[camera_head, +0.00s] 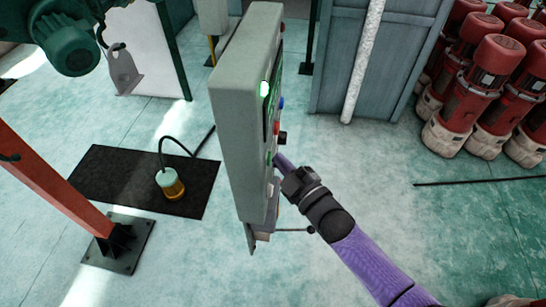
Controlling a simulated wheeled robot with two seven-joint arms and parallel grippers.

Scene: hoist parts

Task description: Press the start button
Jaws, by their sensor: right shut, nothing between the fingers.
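The grey control box (243,130) stands upright in the middle of the head view, seen mostly from its side. Its front panel faces right and shows edge-on. On it are a lit green lamp (264,88), a blue knob (281,103), a red button (276,128), a dark knob (283,136) and a small green button (269,158) low down. My right gripper (279,160) is shut and empty, its tip at the lower panel beside the green button. I cannot tell whether it touches. My left gripper is not in view.
A black mat (110,180) with a yellow and white pendant (170,184) lies left of the box. An orange post (50,178) stands at the left. Several red motors (490,75) fill the right back. The floor at right front is mostly clear.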

